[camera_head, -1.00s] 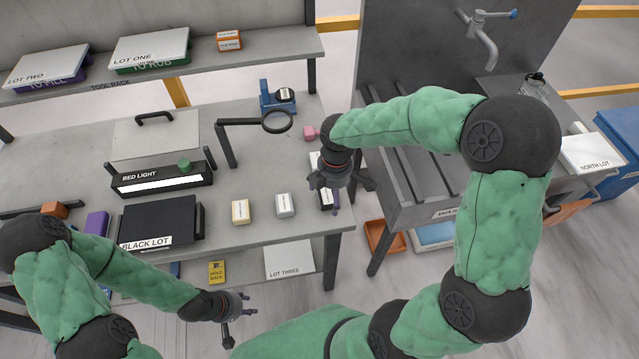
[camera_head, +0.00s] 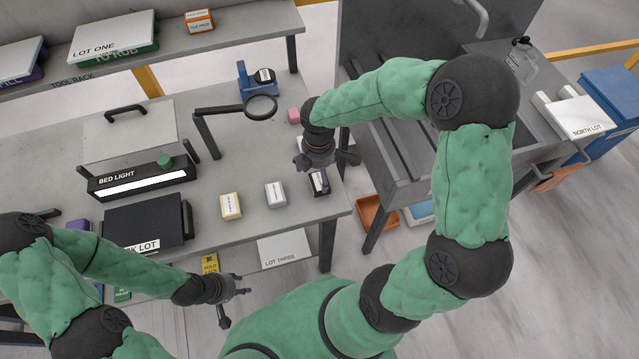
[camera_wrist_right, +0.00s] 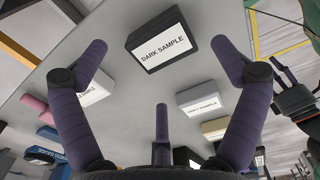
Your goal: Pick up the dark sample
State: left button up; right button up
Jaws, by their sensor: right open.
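The dark sample (camera_head: 319,183) is a dark block with a white label, lying on the stone slab (camera_head: 235,180) near its right front corner. In the right wrist view the dark sample (camera_wrist_right: 159,44) is upright in the picture, label readable, beyond and between the spread fingers. My right gripper (camera_head: 327,158) is open and empty, just behind and above the dark sample, not touching it; it also shows in the right wrist view (camera_wrist_right: 160,70). My left gripper (camera_head: 236,296) has its fingers spread, empty, low in front of the slab.
A grey block (camera_head: 275,195) and a cream block (camera_head: 231,206) lie left of the dark sample. A pink block (camera_head: 294,116) and a magnifier on a stand (camera_head: 260,107) are behind. A sink unit (camera_head: 400,180) stands to the right, past a gap.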

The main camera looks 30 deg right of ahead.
aim_at(319, 181)
jog(key=f, duration=0.2)
jog(key=f+b, duration=0.1)
jog(key=f, duration=0.1)
jog(key=shift+s+f, duration=0.2)
jog(key=shift+f, duration=0.05)
jog(key=shift+r, duration=0.1)
jog(key=c, duration=1.7)
jog(key=shift+o, duration=0.2)
jog(key=shift+r, duration=0.1)
jog(key=shift+r, duration=0.55)
notch_tip(319, 181, up, 2)
jog(key=shift+r+p, duration=0.15)
jog(key=shift+p, duration=0.35)
jog(key=s+a+r+p, duration=0.3)
jog(key=s+a+r, duration=0.4)
jog(key=a+r, duration=0.2)
jog(key=a, duration=0.2)
jog(key=shift+s+a+r, duration=0.2)
jog(key=shift+s+a, duration=0.1)
jog(key=shift+a, duration=0.05)
